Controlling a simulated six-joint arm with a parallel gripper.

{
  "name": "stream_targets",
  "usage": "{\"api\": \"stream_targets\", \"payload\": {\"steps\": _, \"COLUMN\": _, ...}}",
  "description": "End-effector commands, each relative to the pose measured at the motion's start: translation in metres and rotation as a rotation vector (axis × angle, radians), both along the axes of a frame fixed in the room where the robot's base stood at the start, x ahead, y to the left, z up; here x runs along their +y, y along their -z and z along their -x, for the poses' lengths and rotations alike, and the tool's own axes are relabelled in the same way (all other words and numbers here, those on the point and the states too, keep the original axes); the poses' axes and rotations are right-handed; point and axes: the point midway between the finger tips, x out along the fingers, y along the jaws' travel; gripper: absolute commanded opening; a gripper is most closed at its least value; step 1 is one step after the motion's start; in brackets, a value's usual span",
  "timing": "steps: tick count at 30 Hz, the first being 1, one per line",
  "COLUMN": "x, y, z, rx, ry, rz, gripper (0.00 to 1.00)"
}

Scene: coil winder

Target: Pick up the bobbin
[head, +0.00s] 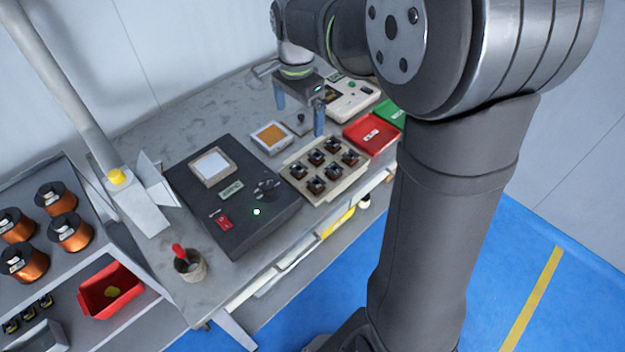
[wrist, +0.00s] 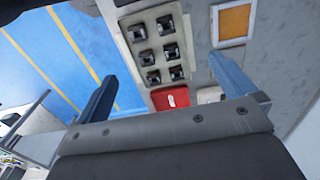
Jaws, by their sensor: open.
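Several small dark bobbins (head: 317,158) with copper-brown sides sit in rows in a beige tray (head: 293,182) on the bench. They also show in the wrist view (wrist: 169,52), in the same tray (wrist: 124,38), between and beyond my fingers. Which one is meant cannot be told. My gripper (head: 300,116) is open and empty, with blue fingers pointing down. It hangs above the bench near the back of the tray and touches no bobbin. In the wrist view the gripper (wrist: 164,68) has its fingers wide apart.
Left of the tray is a dark winding machine (head: 273,218). A red bin (head: 371,134) and a green bin (head: 393,114) lie to its right. An orange-topped square box (head: 271,137) lies behind it. Copper spools (head: 70,232) stand on the left shelf. The bench's back left is clear.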

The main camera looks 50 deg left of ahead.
Motion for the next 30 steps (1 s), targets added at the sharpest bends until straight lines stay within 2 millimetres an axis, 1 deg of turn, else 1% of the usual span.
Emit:
{"api": "stream_targets", "payload": {"steps": 14, "x": 0.0000, "y": 0.0000, "z": 0.0000, "rx": 0.000, "ry": 0.000, "rz": 0.000, "gripper": 1.00}}
{"api": "stream_targets", "payload": {"steps": 15, "x": 0.0000, "y": 0.0000, "z": 0.0000, "rx": 0.000, "ry": 0.000, "rz": 0.000, "gripper": 0.92}}
{"api": "stream_targets", "payload": {"steps": 17, "x": 0.0000, "y": 0.0000, "z": 0.0000, "rx": 0.000, "ry": 0.000, "rz": 0.000, "gripper": 0.80}}
{"api": "stream_targets", "payload": {"steps": 18, "x": 0.0000, "y": 0.0000, "z": 0.0000, "rx": 0.000, "ry": 0.000, "rz": 0.000, "gripper": 0.72}}
{"api": "stream_targets", "payload": {"steps": 20, "x": 0.0000, "y": 0.0000, "z": 0.0000, "rx": 0.000, "ry": 0.000, "rz": 0.000, "gripper": 0.61}}
{"api": "stream_targets", "payload": {"steps": 21, "x": 0.0000, "y": 0.0000, "z": 0.0000, "rx": 0.000, "ry": 0.000, "rz": 0.000, "gripper": 0.53}}
{"api": "stream_targets", "payload": {"steps": 22, "x": 0.0000, "y": 0.0000, "z": 0.0000, "rx": 0.000, "ry": 0.000, "rz": 0.000, "gripper": 0.47}}
{"api": "stream_targets", "payload": {"steps": 23, "x": 0.0000, "y": 0.0000, "z": 0.0000, "rx": 0.000, "ry": 0.000, "rz": 0.000, "gripper": 0.45}}
{"api": "stream_targets", "payload": {"steps": 30, "x": -0.0001, "y": 0.0000, "z": 0.0000, "rx": 0.000, "ry": -0.002, "rz": 0.000, "gripper": 0.45}}
